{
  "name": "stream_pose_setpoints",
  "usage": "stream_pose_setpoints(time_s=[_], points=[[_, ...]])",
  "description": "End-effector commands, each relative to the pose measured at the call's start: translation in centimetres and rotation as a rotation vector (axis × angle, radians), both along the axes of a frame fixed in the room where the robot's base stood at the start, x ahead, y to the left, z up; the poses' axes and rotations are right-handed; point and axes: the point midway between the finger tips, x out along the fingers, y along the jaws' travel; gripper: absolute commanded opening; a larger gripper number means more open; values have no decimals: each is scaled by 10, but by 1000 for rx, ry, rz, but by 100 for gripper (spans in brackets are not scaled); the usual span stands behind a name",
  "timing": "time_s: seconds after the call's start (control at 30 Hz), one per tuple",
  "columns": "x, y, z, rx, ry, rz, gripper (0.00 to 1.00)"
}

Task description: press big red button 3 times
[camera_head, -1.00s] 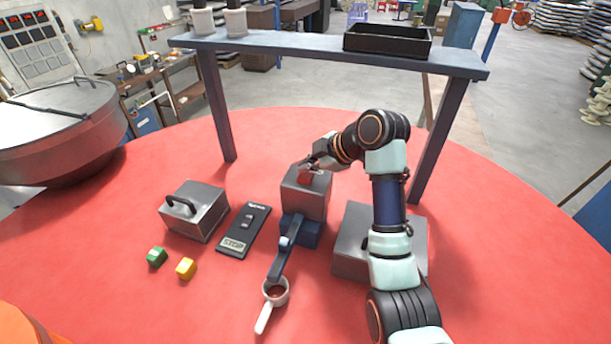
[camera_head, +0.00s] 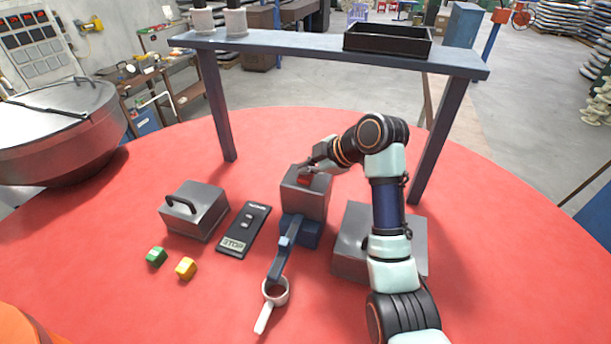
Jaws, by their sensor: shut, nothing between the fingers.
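The big red button (camera_head: 304,180) sits on top of a grey metal box (camera_head: 306,198) near the middle of the round red table. My gripper (camera_head: 307,167) is shut and empty. Its fingertips point down at the button's top and appear to touch it or hover just above; I cannot tell which. The fingers and wrist cover the back part of the button.
A shelf frame (camera_head: 320,50) spans behind.

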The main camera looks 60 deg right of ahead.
Motion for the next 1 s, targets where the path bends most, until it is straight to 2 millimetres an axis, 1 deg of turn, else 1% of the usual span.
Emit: stream_pose_setpoints(time_s=[0.27, 1.0], points=[[0, 0, 0, 0, 0, 0, 0], [0, 0, -9, 0, 0, 0, 0]])
